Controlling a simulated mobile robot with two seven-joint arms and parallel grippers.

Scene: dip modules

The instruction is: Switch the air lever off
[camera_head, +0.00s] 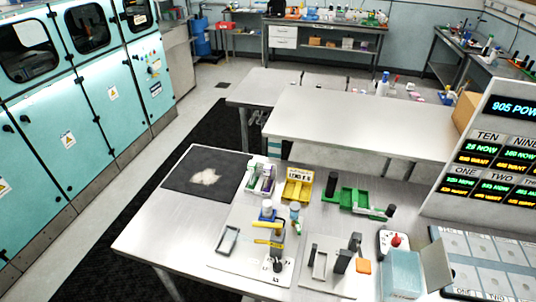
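Neither of my grippers shows in the head view. I see no label that marks the air lever, so I cannot tell which part it is. On the near bench, a fixture with yellow bars (268,243) and a blue-and-white top stands on a pale plate (239,262). To its right, a dark grey upright device (344,261) stands on another pale plate, beside an orange block (363,267). Farther right is a white box with a red knob (396,240). The positions of any levers are too small to read.
A yellow tray (298,186), a green fixture (354,200) and a dark mat (188,179) lie on the near bench (156,240). A light blue box (403,273) and a large display panel (490,160) stand at right. The bench's left front is clear.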

